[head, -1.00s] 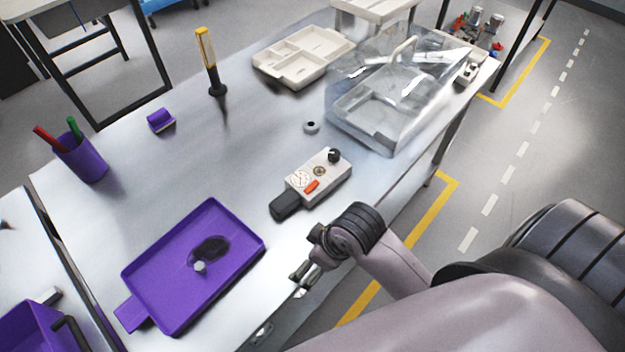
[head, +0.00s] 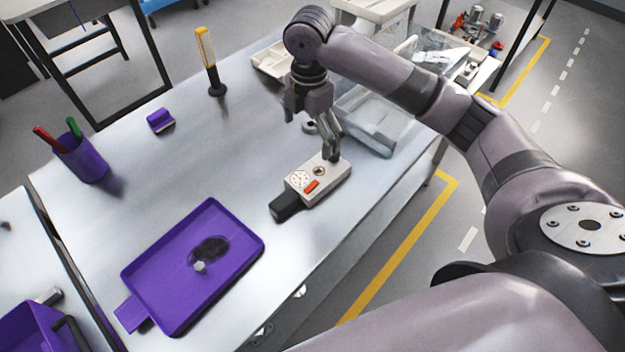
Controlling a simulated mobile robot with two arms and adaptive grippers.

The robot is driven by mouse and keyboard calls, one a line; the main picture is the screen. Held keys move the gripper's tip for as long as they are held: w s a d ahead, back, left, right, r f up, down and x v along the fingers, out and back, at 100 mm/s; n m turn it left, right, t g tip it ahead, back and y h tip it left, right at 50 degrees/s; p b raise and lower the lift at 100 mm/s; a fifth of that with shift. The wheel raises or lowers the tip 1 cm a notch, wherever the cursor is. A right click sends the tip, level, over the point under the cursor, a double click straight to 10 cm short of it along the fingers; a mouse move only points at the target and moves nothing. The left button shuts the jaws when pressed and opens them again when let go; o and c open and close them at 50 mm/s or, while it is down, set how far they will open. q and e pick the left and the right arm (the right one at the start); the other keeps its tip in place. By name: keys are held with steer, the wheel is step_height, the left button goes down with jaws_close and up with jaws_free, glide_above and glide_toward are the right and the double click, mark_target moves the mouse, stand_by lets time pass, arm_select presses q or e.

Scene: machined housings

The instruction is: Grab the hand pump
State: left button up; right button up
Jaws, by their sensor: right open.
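The hand pump (head: 318,183), a pale box with a round dial, a red-orange part and a black grip at its near-left end, lies on the grey metal table. My right gripper (head: 331,152) points down at the pump's far-right end, its fingers open. The fingertips are over or around the spot where the black knob sits, and they hide most of it. I cannot tell whether they touch it. My left gripper is not in view.
A purple tray (head: 150,282) with a dark patch and a small pale piece lies to the left. Further back are a purple pen cup (head: 82,160), a purple block (head: 160,121) and a yellow-handled tool (head: 208,60). A clear bin (head: 375,125) stands behind my right arm.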

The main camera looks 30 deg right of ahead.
steer(key=p, duration=0.3)
glide_toward(314, 175)
steer(key=f, duration=0.5)
steer(key=shift+w+a+f, duration=0.1)
steer(key=shift+w+a, duration=0.05)
steer(key=shift+a, duration=0.2)
steer(key=f, duration=0.2)
steer(key=f+p, duration=0.1)
steer(key=f, duration=0.2)
steer(key=shift+d+p, duration=0.2)
steer(key=shift+p, duration=0.1)
steer(key=shift+f, duration=0.2)
steer(key=shift+c, duration=0.4)
steer(key=c, duration=1.5)
steer(key=shift+r, duration=0.1)
steer(key=shift+c, duration=0.2)
